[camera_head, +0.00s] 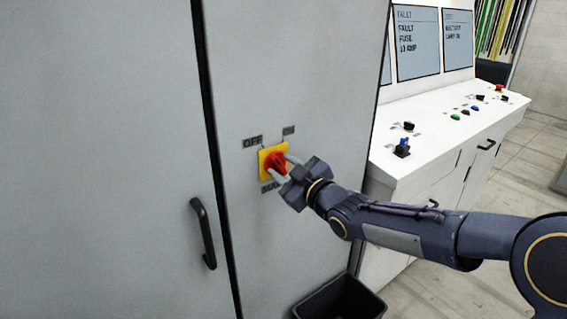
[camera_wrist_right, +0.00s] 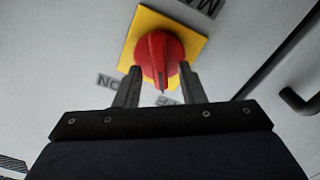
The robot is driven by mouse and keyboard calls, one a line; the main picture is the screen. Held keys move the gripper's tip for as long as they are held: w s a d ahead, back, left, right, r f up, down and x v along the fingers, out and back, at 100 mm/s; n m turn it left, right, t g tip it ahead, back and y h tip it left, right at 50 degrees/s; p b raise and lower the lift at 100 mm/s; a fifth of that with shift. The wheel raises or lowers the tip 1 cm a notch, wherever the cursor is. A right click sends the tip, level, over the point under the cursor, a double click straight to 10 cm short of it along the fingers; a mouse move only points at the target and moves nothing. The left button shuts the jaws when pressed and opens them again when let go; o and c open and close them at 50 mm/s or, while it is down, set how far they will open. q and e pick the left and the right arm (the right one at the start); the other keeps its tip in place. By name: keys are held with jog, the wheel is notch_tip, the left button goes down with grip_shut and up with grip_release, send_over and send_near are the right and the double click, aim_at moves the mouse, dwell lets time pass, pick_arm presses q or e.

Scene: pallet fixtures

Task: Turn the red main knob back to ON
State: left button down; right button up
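The red main knob (camera_head: 276,162) sits on a yellow square plate (camera_head: 265,172) on the grey cabinet door. An OFF label (camera_head: 252,142) is at its upper left and an ON label (camera_head: 288,130) at its upper right. The knob (camera_wrist_right: 160,52) also shows in the right wrist view, its dark mark pointing roughly toward the partly hidden OFF label. My right gripper (camera_head: 279,168) is at the knob. In the wrist view its two fingers (camera_wrist_right: 160,76) stand apart on either side of the knob's grip, with gaps visible. My left gripper is out of view.
A black door handle (camera_head: 204,233) is at the lower left of the knob. A white control console (camera_head: 440,140) with buttons and switches stands to the right. A black bin (camera_head: 340,300) is on the floor below my right arm.

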jog(key=shift+w+a, duration=0.15)
jog(key=shift+w, duration=0.05)
jog(key=shift+c, duration=0.2)
grip_shut()
